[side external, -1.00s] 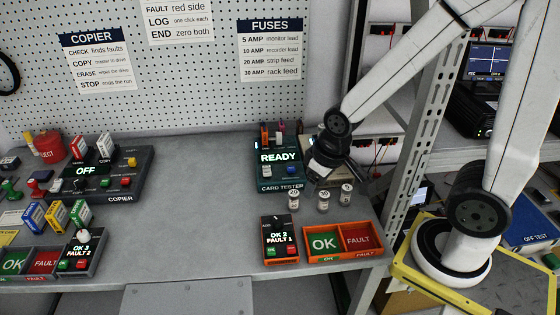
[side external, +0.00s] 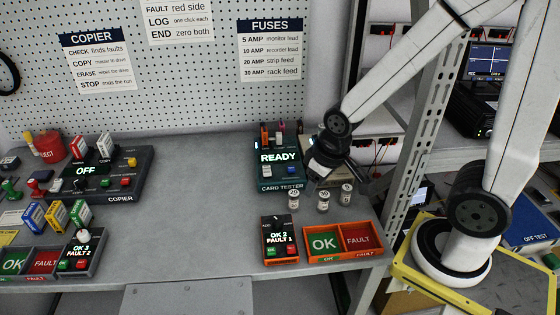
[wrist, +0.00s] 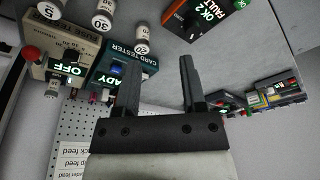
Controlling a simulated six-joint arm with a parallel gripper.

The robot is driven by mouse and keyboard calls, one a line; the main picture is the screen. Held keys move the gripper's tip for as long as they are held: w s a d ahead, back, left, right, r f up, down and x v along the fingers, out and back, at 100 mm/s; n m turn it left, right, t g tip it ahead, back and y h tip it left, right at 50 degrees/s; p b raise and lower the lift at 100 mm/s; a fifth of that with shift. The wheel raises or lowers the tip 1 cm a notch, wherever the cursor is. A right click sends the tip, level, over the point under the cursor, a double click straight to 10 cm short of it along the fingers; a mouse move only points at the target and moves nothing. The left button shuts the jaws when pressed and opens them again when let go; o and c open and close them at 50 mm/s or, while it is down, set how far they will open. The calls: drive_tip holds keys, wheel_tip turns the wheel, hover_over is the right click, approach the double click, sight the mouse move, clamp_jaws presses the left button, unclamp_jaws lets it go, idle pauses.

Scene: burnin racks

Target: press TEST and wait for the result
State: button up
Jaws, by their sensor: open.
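The dark teal card tester (side external: 279,187) stands at the back right of the bench, its lit display reading READY. A pale button and a blue button show on its front; I cannot read their labels, so I cannot tell which is TEST. My gripper (side external: 322,172) is just right of the tester, above the bench, apart from it as far as I can see. In the wrist view my gripper (wrist: 157,65) is open with nothing between its fingers. The left finger hides part of the card tester (wrist: 148,48) and its display there.
A beige fuse tester (wrist: 82,42) reading OFF stands beside the card tester. Several small labelled fuses (side external: 323,202) stand in front. A counter box (side external: 278,222) reads OK 2, FAULT 1, beside an OK/FAULT tray (side external: 343,257). The copier (side external: 122,190) is at left; the middle bench is clear.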

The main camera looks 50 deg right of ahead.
clamp_jaws()
idle(1.5)
